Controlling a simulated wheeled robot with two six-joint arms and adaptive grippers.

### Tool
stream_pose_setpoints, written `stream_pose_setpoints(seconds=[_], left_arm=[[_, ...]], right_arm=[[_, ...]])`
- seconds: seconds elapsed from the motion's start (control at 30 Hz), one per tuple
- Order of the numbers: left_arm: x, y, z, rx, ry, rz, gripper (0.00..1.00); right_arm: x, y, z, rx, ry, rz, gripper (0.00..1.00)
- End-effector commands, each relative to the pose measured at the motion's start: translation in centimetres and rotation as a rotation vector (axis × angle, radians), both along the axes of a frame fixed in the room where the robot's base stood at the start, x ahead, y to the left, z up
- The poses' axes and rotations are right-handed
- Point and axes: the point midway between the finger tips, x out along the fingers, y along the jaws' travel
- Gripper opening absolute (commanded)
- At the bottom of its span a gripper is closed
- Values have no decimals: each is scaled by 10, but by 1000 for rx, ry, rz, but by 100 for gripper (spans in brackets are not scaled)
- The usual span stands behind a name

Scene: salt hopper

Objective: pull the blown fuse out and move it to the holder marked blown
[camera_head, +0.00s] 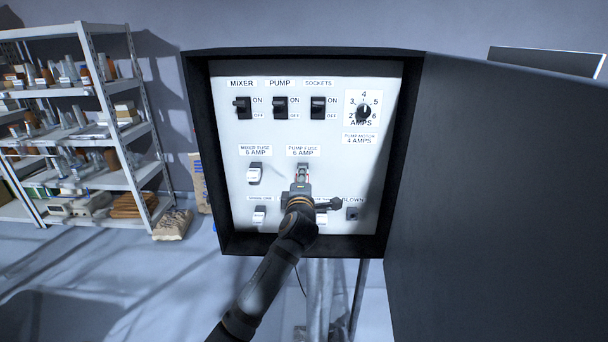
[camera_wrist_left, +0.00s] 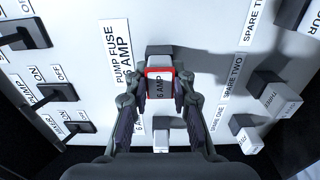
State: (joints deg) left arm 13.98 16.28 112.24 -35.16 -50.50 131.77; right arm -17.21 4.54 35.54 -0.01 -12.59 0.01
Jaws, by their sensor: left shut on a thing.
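The pump fuse (camera_wrist_left: 159,86) is a pale block marked 6 AMP with a red band around its end. My left gripper (camera_head: 302,181) is shut on it at the PUMP FUSE position; in the left wrist view the two fingers (camera_wrist_left: 158,101) press its sides. The pump fuse holder (camera_head: 303,167) shows just above the gripper. I cannot tell whether the fuse is still seated in it or clear of it. The holder marked BLOWN (camera_head: 352,213) is a small dark socket at the panel's lower right and looks empty. My right gripper is not in view.
The mixer fuse (camera_head: 254,173) sits left of my gripper. Spare fuses are in the bottom row, one at the left (camera_head: 260,215), another partly behind my wrist. Switches (camera_head: 280,106) and the amps dial (camera_head: 364,112) are above. The open cabinet door (camera_head: 490,200) stands at the right.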

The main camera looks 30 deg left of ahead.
Motion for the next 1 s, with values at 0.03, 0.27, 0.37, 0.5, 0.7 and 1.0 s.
stream_pose_setpoints(seconds=[0.03, 0.27, 0.37, 0.5, 0.7, 1.0], left_arm=[[0, 0, 0, 0, 0, 0, 0], [-6, -4, 0, 1, -1, -1, 0], [-10, -7, 0, 1, -2, -2, 0], [-16, -10, -1, 1, -1, -1, 0], [-24, -15, 0, 1, -2, -1, 0], [-36, -23, -1, 0, -1, -1, 0]], right_arm=[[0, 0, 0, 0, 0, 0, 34], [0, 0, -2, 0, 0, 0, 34], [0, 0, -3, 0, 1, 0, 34], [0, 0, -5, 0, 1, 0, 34], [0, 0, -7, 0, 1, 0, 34], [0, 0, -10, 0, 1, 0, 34]])
